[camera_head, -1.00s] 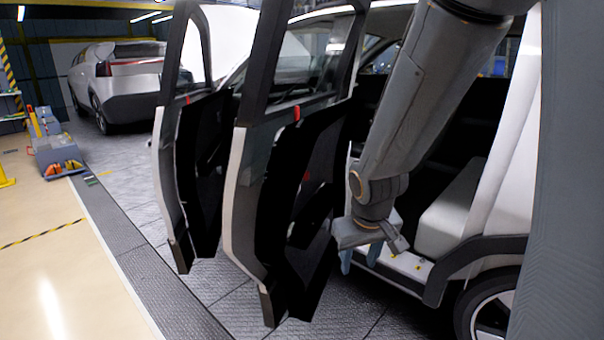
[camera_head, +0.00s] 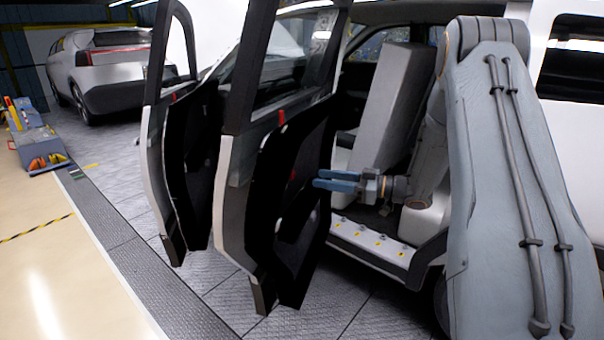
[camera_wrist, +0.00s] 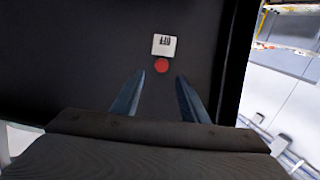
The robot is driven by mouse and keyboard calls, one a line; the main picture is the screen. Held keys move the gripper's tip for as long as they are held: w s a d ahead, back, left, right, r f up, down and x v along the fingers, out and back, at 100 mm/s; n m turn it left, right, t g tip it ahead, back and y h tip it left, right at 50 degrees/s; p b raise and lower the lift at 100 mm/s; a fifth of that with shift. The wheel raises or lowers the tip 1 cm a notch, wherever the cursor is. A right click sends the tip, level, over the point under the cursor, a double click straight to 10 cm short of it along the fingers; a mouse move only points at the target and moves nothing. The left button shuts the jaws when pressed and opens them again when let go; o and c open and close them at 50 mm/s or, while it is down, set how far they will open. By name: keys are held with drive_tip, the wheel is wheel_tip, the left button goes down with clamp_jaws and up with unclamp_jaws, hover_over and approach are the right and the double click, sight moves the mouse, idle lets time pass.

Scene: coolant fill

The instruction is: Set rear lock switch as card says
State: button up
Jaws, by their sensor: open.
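The opened rear door (camera_head: 225,215) has a black inner panel (camera_head: 292,205). In the wrist view, the panel (camera_wrist: 85,60) carries a small white square plate (camera_wrist: 164,45) with dark marks, too small to read. A red round spot (camera_wrist: 162,65) sits just below it; I cannot tell whether it is the lock switch. My gripper (camera_head: 318,180) has blue fingers, is level and points left at the panel. In the wrist view my gripper (camera_wrist: 159,84) is open and empty, with the red spot centred just beyond its fingertips. Contact with the panel is not visible.
The front door (camera_head: 160,190) stands open farther left. The car's white sill (camera_head: 372,240) with yellow marks lies below my gripper, and a grey seat (camera_head: 385,110) is behind it. A grey cart (camera_head: 38,150) and another car (camera_head: 105,75) are far left. Floor at left is clear.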

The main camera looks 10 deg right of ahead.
sight(294, 174)
drive_tip(key=p+x, duration=0.2)
drive_tip(key=x, duration=0.5)
drive_tip(key=shift+a, duration=0.4)
clamp_jaws()
